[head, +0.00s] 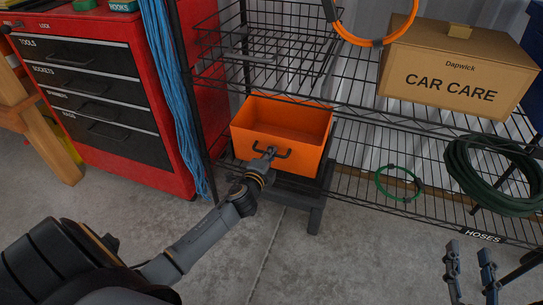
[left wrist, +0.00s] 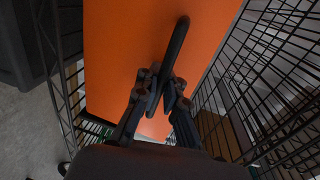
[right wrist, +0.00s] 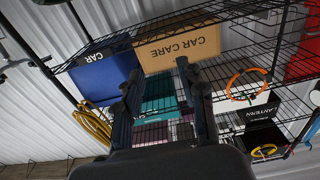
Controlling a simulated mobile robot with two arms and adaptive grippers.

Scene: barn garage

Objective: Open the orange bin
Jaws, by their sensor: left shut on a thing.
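The orange bin (head: 249,140) sits low at the bottom of the wire rack, on a dark stand. Its upper side is open to view, and the visible inside looks empty. A dark bar handle (head: 285,155) is on its front face. My left gripper (head: 269,153) is shut on this handle. In the left wrist view, the fingers (left wrist: 166,92) close around the handle (left wrist: 178,45), with the orange front (left wrist: 120,60) behind it. My right gripper (head: 471,268) is open and empty at the lower right, well away from the bin; it also shows in the right wrist view (right wrist: 158,78).
A red tool cabinet (head: 135,40) stands left of the bin, with blue cables (head: 165,80) hanging beside it. The wire rack holds a car care box (head: 455,75), a green hose (head: 470,185) and a wire basket (head: 290,20). Bare concrete floor (head: 330,260) lies in front.

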